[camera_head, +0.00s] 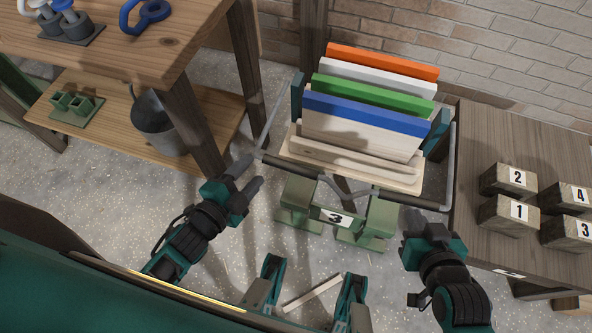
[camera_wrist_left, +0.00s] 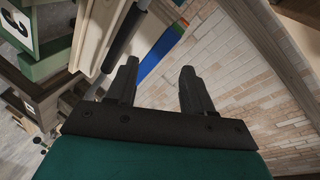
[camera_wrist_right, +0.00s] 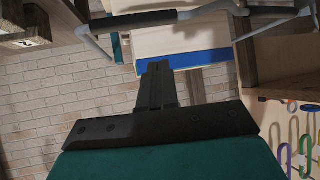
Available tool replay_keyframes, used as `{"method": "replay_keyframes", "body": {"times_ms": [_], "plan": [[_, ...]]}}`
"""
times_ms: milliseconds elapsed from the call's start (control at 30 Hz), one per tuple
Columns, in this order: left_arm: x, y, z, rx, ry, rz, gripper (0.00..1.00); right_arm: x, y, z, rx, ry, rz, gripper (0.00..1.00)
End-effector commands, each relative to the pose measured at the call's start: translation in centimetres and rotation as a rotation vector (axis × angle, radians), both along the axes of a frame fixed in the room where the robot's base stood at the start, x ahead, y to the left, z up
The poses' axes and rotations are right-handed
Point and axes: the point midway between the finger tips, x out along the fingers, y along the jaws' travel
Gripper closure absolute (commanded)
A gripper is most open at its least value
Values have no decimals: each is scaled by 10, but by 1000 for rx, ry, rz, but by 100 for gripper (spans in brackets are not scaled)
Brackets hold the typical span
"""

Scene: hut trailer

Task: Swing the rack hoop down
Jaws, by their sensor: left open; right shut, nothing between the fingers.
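The rack (camera_head: 290,147) is a pale wooden tray holding upright boards with orange, white, green and blue top edges. The hoop has grey metal side arms and a dark front bar (camera_head: 400,198), which crosses the rack's near side. The bar also shows in the left wrist view (camera_wrist_left: 124,36) and right wrist view (camera_wrist_right: 135,21). My left gripper (camera_head: 248,177) is open and empty, just short of the bar's left end; its fingers (camera_wrist_left: 158,80) are apart. My right gripper (camera_head: 437,235) is shut and empty, below the bar's right end; its closed fingers (camera_wrist_right: 157,78) show in the right wrist view.
A wooden workbench (camera_head: 150,60) with a lower shelf and a bucket (camera_head: 155,122) stands at left. A wooden table (camera_head: 500,140) with numbered blocks stands at right. Green stands (camera_head: 367,225), one labelled 3, are below the rack. A brick wall (camera_head: 520,45) is behind.

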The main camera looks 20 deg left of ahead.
Motion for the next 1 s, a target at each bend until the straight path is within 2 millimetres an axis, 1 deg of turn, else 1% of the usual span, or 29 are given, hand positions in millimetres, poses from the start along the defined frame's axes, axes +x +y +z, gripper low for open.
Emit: {"method": "replay_keyframes", "body": {"times_ms": [33, 100, 233, 333, 433, 567, 800, 1000], "plan": [[-1, -4, -29, 91, -48, -62, 48, 3, 2, -20, 3, -9, 6, 100], [-5, -10, -44, 202, -109, -144, 48, 6, 5, -26, 6, -12, 12, 100], [-10, -19, -59, 329, -185, -245, 48, 10, 9, -30, 10, -19, 23, 100], [-11, -23, -63, 368, -210, -279, 48, 11, 9, -28, 11, -21, 25, 100], [-5, -26, -63, 376, -216, -285, 48, 11, 9, -28, 13, -22, 25, 100], [13, -34, -66, 376, -217, -284, 48, 11, 9, -31, 12, -21, 25, 100], [59, -55, -76, 372, -216, -282, 48, 11, 11, -40, 16, -14, 26, 100], [88, -69, -82, 371, -214, -283, 48, 12, 15, -40, 29, -16, 24, 100]]}}
